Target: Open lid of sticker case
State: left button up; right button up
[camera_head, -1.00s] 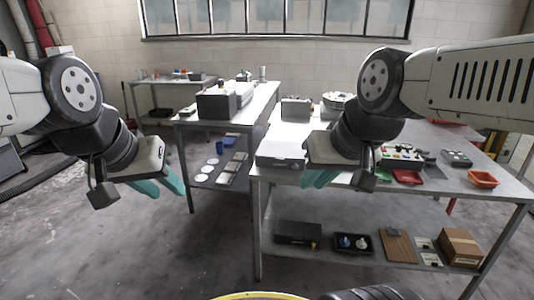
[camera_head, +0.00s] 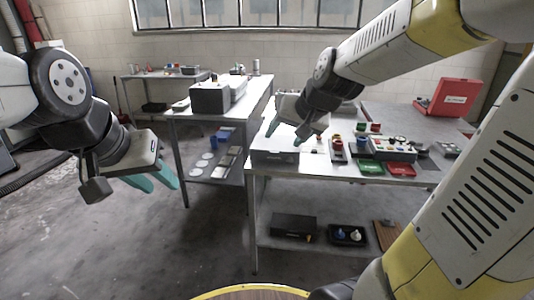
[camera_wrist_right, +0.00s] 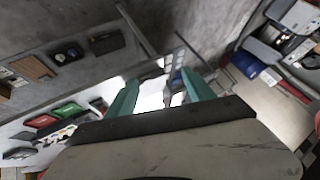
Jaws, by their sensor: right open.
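No case is clearly marked as the sticker case. A low grey case (camera_head: 275,157) lies at the left front corner of the near table and looks shut. A red case (camera_head: 450,97) with its lid up and a white label stands at the back right. My right gripper (camera_head: 287,131) is open, fingers down, above and just behind the grey case; I cannot tell if it touches anything. In the right wrist view its teal fingers (camera_wrist_right: 160,78) are apart over a bright surface, with nothing clearly between them. My left gripper (camera_head: 153,181) is open and empty over the floor at left.
The near table (camera_head: 325,170) also holds a grey control box (camera_head: 393,149), red and green trays (camera_head: 371,168) and small parts. Its lower shelf carries a dark box (camera_head: 294,227) and a black tray (camera_head: 347,235). Another table with a dark box (camera_head: 210,97) stands at left.

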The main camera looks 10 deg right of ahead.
jog(key=w+d+f+m+t+h, duration=0.1)
jog(key=w+f, duration=0.2)
jog(key=w, duration=0.4)
jog(key=w+f+m+h, duration=0.1)
jog(key=w+f+m, duration=0.1)
jog(key=w+f, duration=0.35)
jog(key=t+h, duration=0.4)
jog(key=h, duration=0.2)
send_near(274, 153)
jog(key=s+d+r, duration=0.1)
jog(key=s+d, duration=0.2)
jog(key=d, duration=0.1)
jog(key=w+a+f+n+t, duration=0.2)
jog(key=w+a+f+t, duration=0.1)
jog(key=f+t, duration=0.15)
jog(key=shift+x, duration=3.65)
jog(key=shift+f, duration=0.15)
jog(key=shift+c, duration=0.4)
grip_shut()
